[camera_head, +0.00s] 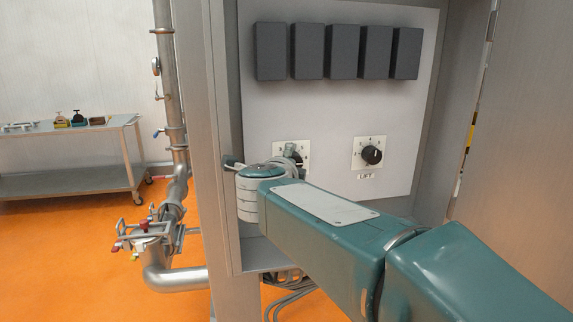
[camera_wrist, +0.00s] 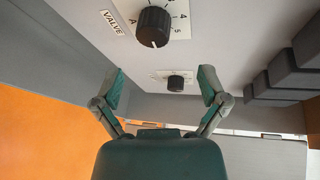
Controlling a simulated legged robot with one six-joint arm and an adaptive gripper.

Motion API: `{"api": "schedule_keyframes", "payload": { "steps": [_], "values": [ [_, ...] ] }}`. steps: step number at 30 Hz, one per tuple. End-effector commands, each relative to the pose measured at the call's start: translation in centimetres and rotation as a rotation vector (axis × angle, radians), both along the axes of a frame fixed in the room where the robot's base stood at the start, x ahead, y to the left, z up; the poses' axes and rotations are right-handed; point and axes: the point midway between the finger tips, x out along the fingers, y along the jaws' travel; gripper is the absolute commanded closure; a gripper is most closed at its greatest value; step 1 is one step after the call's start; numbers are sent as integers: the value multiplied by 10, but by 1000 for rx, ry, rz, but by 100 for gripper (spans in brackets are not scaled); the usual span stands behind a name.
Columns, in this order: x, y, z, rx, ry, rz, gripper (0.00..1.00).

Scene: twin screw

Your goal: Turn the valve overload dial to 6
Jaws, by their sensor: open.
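The valve dial (camera_wrist: 153,27) is a black ribbed knob on a white number plate, beside a VALVE label (camera_wrist: 112,21), at the top of the wrist view. A small white mark shows on the knob's rim; I cannot tell which number it points to. The letter A and the numbers 4 and 5 are readable. In the head view the valve dial (camera_head: 296,160) is partly hidden behind my gripper. My gripper (camera_wrist: 162,80) is open and empty, its two fingers wide apart. The knob is not between the fingers in the wrist view.
A second black dial (camera_head: 372,155), labelled LIFT, is to the right on the same panel (camera_head: 325,115). Several dark boxes (camera_head: 308,52) stick out above. The cabinet's side walls flank the panel. Steel pipes (camera_head: 172,110) and a trolley (camera_head: 68,145) stand to the left.

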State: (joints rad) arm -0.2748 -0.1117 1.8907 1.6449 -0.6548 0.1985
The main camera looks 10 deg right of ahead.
Motion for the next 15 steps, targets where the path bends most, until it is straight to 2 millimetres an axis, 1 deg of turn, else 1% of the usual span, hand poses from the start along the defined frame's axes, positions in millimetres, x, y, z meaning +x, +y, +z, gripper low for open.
{"api": "schedule_keyframes", "payload": {
  "steps": [15],
  "values": [
    [-29,14,2,-2,0,0,7]
  ]
}}
